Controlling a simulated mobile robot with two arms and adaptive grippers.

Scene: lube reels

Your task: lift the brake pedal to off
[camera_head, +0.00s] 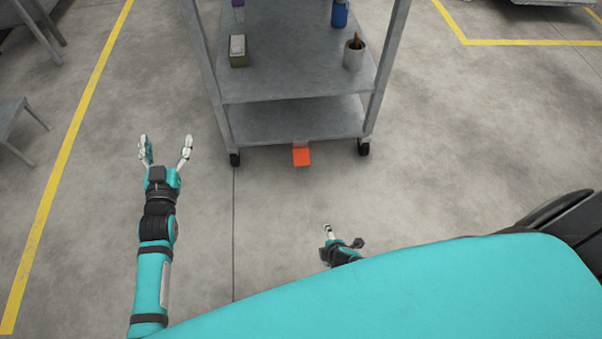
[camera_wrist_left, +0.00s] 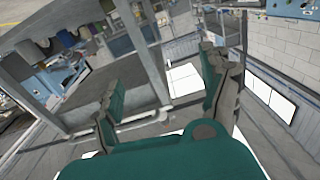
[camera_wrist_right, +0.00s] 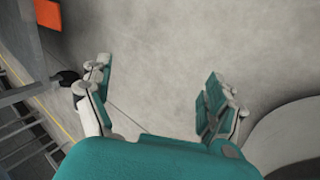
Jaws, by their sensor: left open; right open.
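The orange brake pedal (camera_head: 302,156) sticks out low at the front edge of the grey wheeled cart (camera_head: 290,105), near the floor. It also shows at the top left of the right wrist view (camera_wrist_right: 46,14), partly cut off by the frame. My left gripper (camera_head: 166,142) is open and empty, to the left of the cart and apart from the pedal. My right gripper (camera_wrist_right: 155,95) is open and empty with bare floor between its fingers. In the head view it is partly hidden by my own body (camera_head: 328,232), below and a little right of the pedal.
The cart holds a small box (camera_head: 237,50), a cup with a brown item (camera_head: 354,52) and a blue bottle (camera_head: 339,13). Black casters (camera_head: 364,147) stand at its corners. A grey table (camera_head: 18,125) is at the far left. The floor in front of the cart is clear.

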